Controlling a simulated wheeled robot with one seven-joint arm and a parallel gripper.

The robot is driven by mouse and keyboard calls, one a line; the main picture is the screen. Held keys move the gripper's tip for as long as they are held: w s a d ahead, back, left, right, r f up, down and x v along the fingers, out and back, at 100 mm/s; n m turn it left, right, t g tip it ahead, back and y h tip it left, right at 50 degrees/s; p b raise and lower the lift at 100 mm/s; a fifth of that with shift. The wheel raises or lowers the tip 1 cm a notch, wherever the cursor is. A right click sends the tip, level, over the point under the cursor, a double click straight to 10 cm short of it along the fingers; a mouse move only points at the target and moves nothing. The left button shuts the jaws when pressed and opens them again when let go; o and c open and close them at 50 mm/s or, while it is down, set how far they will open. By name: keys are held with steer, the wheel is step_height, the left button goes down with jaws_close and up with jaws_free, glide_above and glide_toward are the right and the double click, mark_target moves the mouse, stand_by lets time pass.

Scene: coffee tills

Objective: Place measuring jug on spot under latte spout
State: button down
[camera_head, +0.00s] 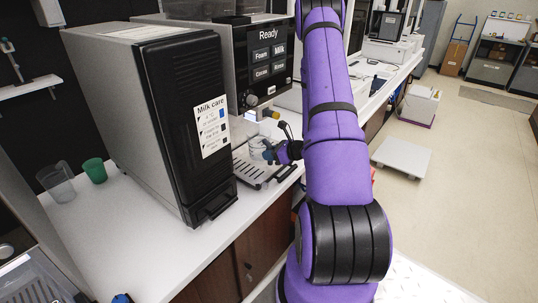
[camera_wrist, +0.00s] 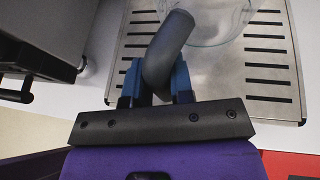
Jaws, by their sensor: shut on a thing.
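The measuring jug (camera_head: 256,147) is clear glass with a grey curved handle (camera_wrist: 172,42). My gripper (camera_head: 272,153) is shut on that handle, with blue fingers on both sides of it in the wrist view (camera_wrist: 156,82). The jug's clear body (camera_wrist: 213,22) is cut off by the top edge there. The jug is over the slotted metal drip tray (camera_head: 258,175), below the coffee machine's spout area (camera_head: 262,113). It looks upright. I cannot tell whether its base touches the tray, nor exactly which spout is above it.
The coffee machine's display (camera_head: 268,56) reads "Ready". A tall milk cooler (camera_head: 165,110) stands left of the tray, close to the jug. A clear container (camera_head: 57,186) and a green cup (camera_head: 94,171) stand farther left. The white counter (camera_head: 150,235) in front of the cooler is clear.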

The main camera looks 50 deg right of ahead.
steer(key=shift+w+f, duration=0.2)
steer(key=shift+f, duration=0.15)
steer(key=c, duration=1)
jaws_free()
